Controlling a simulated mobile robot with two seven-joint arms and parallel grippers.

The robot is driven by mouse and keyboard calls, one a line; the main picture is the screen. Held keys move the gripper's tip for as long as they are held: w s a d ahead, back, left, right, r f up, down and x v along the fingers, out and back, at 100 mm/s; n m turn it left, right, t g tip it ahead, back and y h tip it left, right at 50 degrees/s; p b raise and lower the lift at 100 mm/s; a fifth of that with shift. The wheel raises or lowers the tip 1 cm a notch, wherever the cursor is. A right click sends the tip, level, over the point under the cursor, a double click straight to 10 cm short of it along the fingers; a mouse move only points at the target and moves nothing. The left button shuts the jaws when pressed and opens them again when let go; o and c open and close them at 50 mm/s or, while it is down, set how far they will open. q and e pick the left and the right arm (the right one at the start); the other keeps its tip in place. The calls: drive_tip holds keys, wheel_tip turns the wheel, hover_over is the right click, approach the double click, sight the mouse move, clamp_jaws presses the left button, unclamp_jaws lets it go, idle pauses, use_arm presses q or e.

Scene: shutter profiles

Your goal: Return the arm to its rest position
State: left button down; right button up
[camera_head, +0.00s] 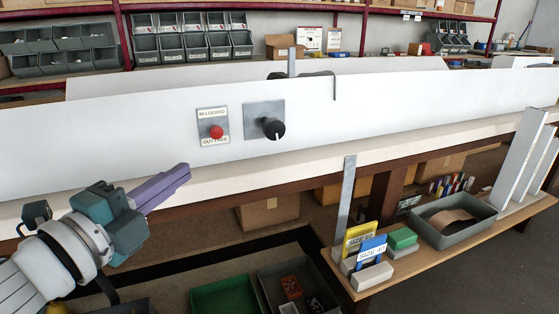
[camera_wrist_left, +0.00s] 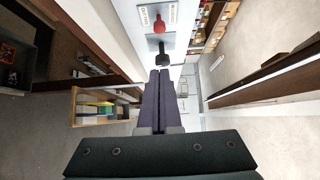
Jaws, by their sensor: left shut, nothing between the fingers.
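My left gripper (camera_head: 184,171) comes in from the left in the head view. Its long purple fingers are shut together with nothing between them. They point up and right, in front of the white panel's lower edge. In the left wrist view the shut fingers (camera_wrist_left: 159,75) point toward a black knob (camera_wrist_left: 162,52) and a red button (camera_wrist_left: 158,24). In the head view the red button (camera_head: 216,132) and the black knob (camera_head: 272,128) sit on plates on the long white panel (camera_head: 380,115). The gripper appears apart from both. My right gripper is not in view.
A low wooden shelf (camera_head: 440,245) at right holds yellow and blue size cards (camera_head: 360,238), a grey tray (camera_head: 452,226) and upright white profiles (camera_head: 520,160). A green bin (camera_head: 224,296) and a dark bin (camera_head: 268,285) stand below. Racks of grey bins (camera_head: 190,42) line the back.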

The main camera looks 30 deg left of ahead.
use_arm(q)
drive_tip(key=s+a+r+n+g+y+p, duration=0.1)
drive_tip(key=s+r+n+g+y+p, duration=0.3)
drive_tip(key=r+n+p, duration=0.45)
drive_tip(key=s+d+r+n+g+h+p, duration=0.2)
drive_tip(key=s+d+n+g+h+p, duration=0.1)
drive_tip(key=s+d+g+p, duration=0.3)
drive_tip(key=s+d+r+n+g+h+p, duration=0.25)
drive_tip(key=s+d+n+g+p, duration=0.2)
drive_tip(key=s+d, duration=0.4)
wheel_tip(320, 180, up, 34)
drive_tip(key=a+p, duration=0.1)
drive_tip(key=p, duration=3.4)
drive_tip(key=shift+m+p, duration=0.4)
drive_tip(key=shift+r, duration=0.1)
